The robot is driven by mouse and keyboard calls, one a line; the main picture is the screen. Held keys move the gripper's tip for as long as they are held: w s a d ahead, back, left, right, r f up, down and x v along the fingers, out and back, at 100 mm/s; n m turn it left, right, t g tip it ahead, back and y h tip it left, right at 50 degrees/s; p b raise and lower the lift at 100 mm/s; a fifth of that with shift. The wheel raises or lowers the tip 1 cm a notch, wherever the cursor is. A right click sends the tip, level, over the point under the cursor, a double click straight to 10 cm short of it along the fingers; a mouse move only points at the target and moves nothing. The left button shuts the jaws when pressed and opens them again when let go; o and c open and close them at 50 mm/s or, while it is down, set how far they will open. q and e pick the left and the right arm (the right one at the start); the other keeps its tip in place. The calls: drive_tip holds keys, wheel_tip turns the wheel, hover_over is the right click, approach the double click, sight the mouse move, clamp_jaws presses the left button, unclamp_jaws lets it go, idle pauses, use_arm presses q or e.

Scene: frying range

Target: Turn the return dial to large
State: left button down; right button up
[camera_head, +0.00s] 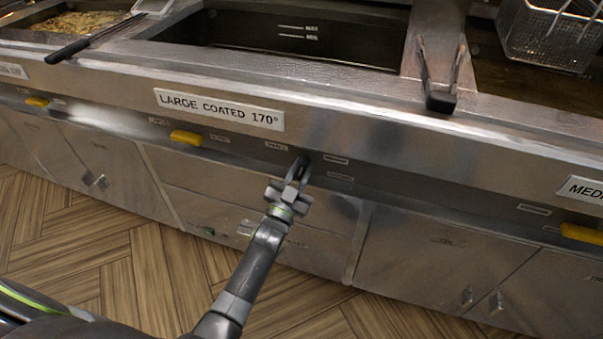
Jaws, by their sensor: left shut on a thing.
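The return dial (302,164) is a small dark knob on the steel front panel, right of and below the "LARGE COATED 170°" sign (219,109). My left gripper (297,174) is at the panel with its jaws shut on the dial and hides most of it. Small labels (336,159) sit around the dial but are too small to read, so I cannot tell its setting. My right gripper does not show.
An oil vat (290,38) is above the panel. Yellow handles (186,138) stick out along the front. A wire basket (549,34) hangs at the top right, and a black-handled tool (441,99) lies on the rim. Wooden floor is clear below.

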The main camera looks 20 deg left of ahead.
use_arm(q)
drive_tip(key=shift+a+f+n+y, duration=0.1)
drive_tip(key=shift+n+y, duration=1.1)
drive_tip(key=shift+n, duration=1.1)
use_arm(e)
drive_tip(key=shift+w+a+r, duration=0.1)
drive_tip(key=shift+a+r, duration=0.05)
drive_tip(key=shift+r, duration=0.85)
use_arm(q)
drive_tip(key=c, duration=1.3)
unclamp_jaws()
drive_tip(key=v, duration=1.7)
drive_tip(key=shift+s+f, duration=0.15)
drive_tip(key=shift+f, duration=0.1)
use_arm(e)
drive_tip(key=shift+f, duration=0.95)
